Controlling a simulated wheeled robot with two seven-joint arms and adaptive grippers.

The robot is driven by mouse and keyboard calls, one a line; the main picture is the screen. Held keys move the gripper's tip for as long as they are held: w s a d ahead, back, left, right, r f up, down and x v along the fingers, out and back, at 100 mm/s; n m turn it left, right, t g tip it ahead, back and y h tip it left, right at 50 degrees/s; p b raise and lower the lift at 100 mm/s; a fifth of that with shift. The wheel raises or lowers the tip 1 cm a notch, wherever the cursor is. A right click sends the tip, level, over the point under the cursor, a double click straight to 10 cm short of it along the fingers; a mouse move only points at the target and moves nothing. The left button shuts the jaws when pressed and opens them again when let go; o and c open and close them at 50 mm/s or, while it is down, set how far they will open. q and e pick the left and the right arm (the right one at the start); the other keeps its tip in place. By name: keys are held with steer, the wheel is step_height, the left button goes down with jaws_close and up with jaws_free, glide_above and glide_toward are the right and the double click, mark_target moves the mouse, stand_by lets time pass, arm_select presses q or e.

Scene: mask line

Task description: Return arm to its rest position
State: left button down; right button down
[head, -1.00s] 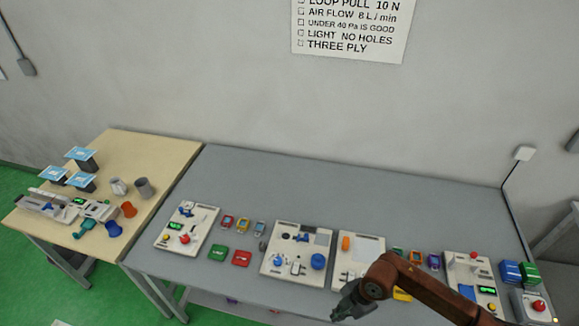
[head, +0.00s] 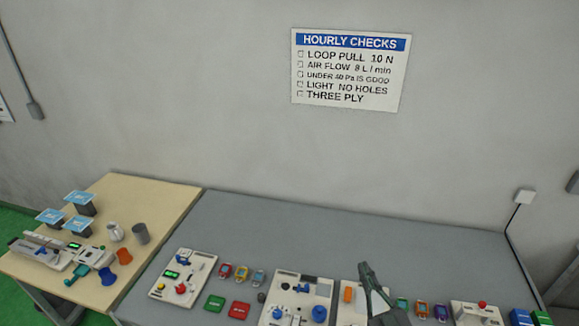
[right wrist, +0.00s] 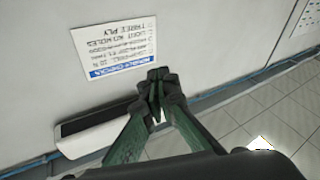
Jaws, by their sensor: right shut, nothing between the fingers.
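My right gripper (head: 366,270) rises from the bottom edge of the head view, in front of the panel with an orange part. It points upward and holds nothing. In the right wrist view its green fingers (right wrist: 158,80) come together at the tips, shut and empty, with the wall and floor behind. The rest of the right arm is mostly out of the head view. My left gripper is not in view.
A grey table (head: 330,230) carries several white test panels, such as one at the left (head: 183,262), and small coloured devices. A wooden table (head: 150,195) stands at the left with cups and blue-topped stands. A checklist sign (head: 350,70) hangs on the wall.

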steer(key=d+f+m+g+h, duration=0.2)
steer(key=d+f+m+h, duration=0.35)
steer(key=d+f, duration=0.35)
steer(key=s+d+f+m+g+h, duration=0.1)
steer(key=s+d+f+g, duration=0.4)
steer(key=f, duration=0.4)
steer(key=s+d+f+g+h, duration=0.2)
steer(key=s+d+f+g, duration=0.15)
steer(key=s+f, duration=0.45)
steer(key=s+a+f+g+y, duration=0.25)
steer(key=s+f+g, duration=0.35)
steer(key=s+f, duration=0.6)
steer(key=s+a+f+n+g+b, duration=0.1)
steer(key=s+f+b, duration=0.15)
steer(key=f, duration=1.45)
steer(key=s+f+b, duration=0.1)
steer(key=f+b, duration=0.3)
steer(key=f, duration=1.3)
steer(key=s+f+g+b, duration=0.1)
steer(key=s+f+b, duration=0.4)
steer(key=s+f, duration=1.4)
step_height(320, 180, down, 3)
steer(key=shift+f+n, duration=0.1)
steer(key=shift+n, duration=0.35)
